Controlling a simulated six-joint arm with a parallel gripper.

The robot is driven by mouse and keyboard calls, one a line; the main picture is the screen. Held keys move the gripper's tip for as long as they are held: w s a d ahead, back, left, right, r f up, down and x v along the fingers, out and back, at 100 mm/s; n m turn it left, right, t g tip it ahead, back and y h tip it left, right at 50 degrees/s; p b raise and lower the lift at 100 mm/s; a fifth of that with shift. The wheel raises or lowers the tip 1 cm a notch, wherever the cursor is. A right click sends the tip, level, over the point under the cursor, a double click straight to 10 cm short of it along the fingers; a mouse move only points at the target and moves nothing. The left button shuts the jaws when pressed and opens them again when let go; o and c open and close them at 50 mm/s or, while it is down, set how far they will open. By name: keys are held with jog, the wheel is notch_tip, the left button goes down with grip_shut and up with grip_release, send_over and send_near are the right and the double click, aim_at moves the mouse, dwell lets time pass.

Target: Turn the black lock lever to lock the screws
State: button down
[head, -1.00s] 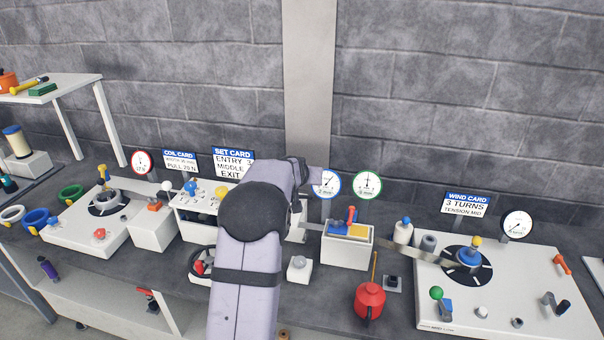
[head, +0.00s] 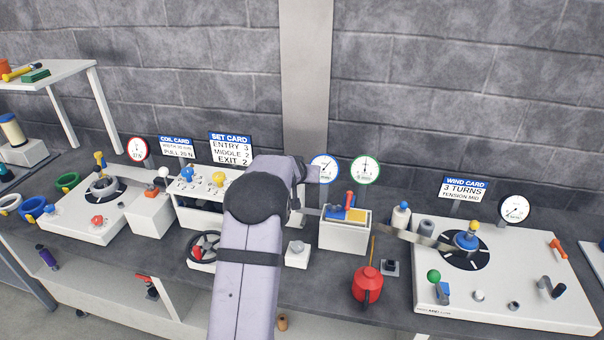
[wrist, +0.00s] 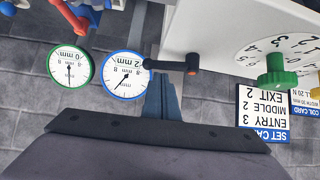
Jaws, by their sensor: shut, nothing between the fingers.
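The black lock lever (wrist: 168,65) shows in the wrist view, lying crosswise beside the white box, with an orange-brown piece at its right end. My gripper (wrist: 162,80) is shut and empty. Its narrow blue-grey fingers point at the lever from below in the picture, with the tips close to its left part. I cannot tell whether they touch it. In the head view my arm hides the lever, my fingertips and the middle of the white roller box (head: 190,218). The screws are not clear, though blue and yellow knobs (head: 218,179) show on top of that box.
In the wrist view a green knob (wrist: 277,72) on a numbered dial stands to the right. Two round gauges (wrist: 124,75) stand to the left. In the head view a small box with a red lever (head: 345,233) and a red oil can (head: 367,284) stand right of my arm.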

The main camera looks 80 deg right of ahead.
jog(key=shift+a+f, duration=0.1)
jog(key=shift+a, duration=0.1)
jog(key=shift+f+b, duration=0.2)
jog(key=shift+b, duration=0.8)
jog(key=shift+b, duration=0.4)
jog(key=shift+a+r+g, duration=0.1)
jog(key=shift+r+g, duration=0.05)
jog(key=shift+g, duration=0.15)
jog(key=shift+b, duration=0.4)
